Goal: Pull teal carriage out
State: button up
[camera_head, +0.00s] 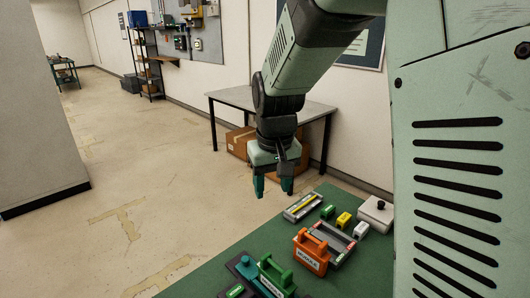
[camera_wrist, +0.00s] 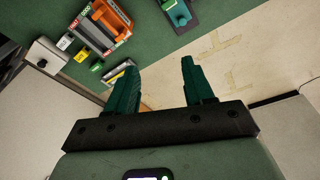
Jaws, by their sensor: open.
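A teal carriage (camera_head: 248,271) sits on a dark base at the near edge of the green table in the head view, partly beside a green handled block (camera_head: 275,277). A teal piece with a rounded knob, likely the same carriage (camera_wrist: 178,13), shows at the top edge of the wrist view, cut off by the frame. My gripper (camera_head: 273,188) is open and empty, pointing down. It hangs in the air beyond the table's far left edge, well apart from the carriage. Its two green fingers (camera_wrist: 160,72) are spread in the wrist view, with nothing between them.
An orange handled block (camera_head: 311,252) stands in a grey tray right of the green block. Small green, yellow and white blocks, a grey tray with a yellow strip (camera_head: 302,207) and a white box with a black knob (camera_head: 376,213) lie farther back. Green table (camera_head: 205,283) is bare at left.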

jog(key=n+g, duration=0.2)
send_over(245, 258)
notch_tip(245, 258, down, 17)
notch_tip(245, 258, down, 11)
jog(key=shift+s+f, duration=0.1)
grip_shut()
